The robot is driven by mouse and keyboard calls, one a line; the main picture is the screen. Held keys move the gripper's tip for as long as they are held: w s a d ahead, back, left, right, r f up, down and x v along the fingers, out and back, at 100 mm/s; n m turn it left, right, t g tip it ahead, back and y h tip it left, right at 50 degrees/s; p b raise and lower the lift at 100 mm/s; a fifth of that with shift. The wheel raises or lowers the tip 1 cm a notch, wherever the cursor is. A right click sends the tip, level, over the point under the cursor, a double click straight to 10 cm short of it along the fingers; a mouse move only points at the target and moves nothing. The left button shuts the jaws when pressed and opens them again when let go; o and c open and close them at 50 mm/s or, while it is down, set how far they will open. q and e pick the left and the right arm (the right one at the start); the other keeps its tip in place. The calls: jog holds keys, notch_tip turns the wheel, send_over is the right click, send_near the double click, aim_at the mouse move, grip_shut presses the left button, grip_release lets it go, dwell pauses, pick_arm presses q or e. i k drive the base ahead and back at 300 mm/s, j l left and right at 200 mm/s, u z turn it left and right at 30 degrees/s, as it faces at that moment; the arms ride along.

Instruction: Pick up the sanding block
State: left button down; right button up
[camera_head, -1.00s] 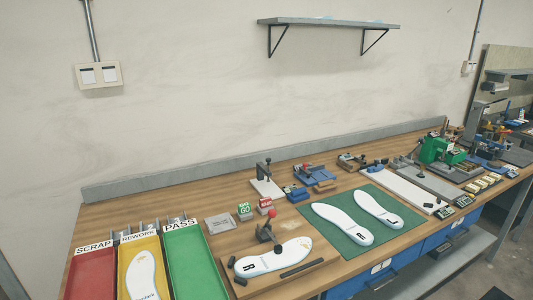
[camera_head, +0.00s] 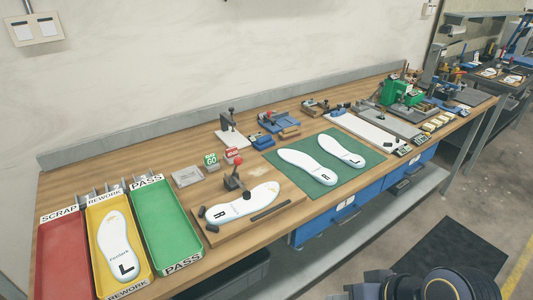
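Two small blocks stand near the middle of the bench, and I cannot tell for sure which is the sanding block. One is a blue block with a dark top (camera_head: 262,142). The other is a tan block (camera_head: 289,132) just right of it, in front of a blue fixture (camera_head: 280,119). Nothing touches either block. Dark parts of my own arm show at the bottom right, well away from the bench top. No gripper fingers of mine show.
Red (camera_head: 62,255), yellow (camera_head: 95,262) and green (camera_head: 167,222) trays stand at the left. A board (camera_head: 215,235) clamps a white insole (camera_head: 262,194). Two insoles lie on a green mat (camera_head: 305,185). A clamp stand (camera_head: 233,138) is left of the blocks. A grey wall ledge bounds the back.

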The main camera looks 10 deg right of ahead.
aim_at(262, 143)
jog(key=i+l, duration=0.1)
jog(key=l, duration=0.25)
jog(key=i+l, duration=0.1)
jog(key=l, duration=0.2)
jog(key=i+l, duration=0.1)
jog(key=l, duration=0.25)
jog(key=i+l, duration=0.15)
jog(key=l, duration=0.2)
jog(key=i+l+u, duration=0.1)
jog(key=u, duration=0.3)
jog(key=i+l+u, duration=0.1)
jog(key=l+u, duration=0.4)
jog(key=u, duration=0.3)
jog(key=i, duration=0.35)
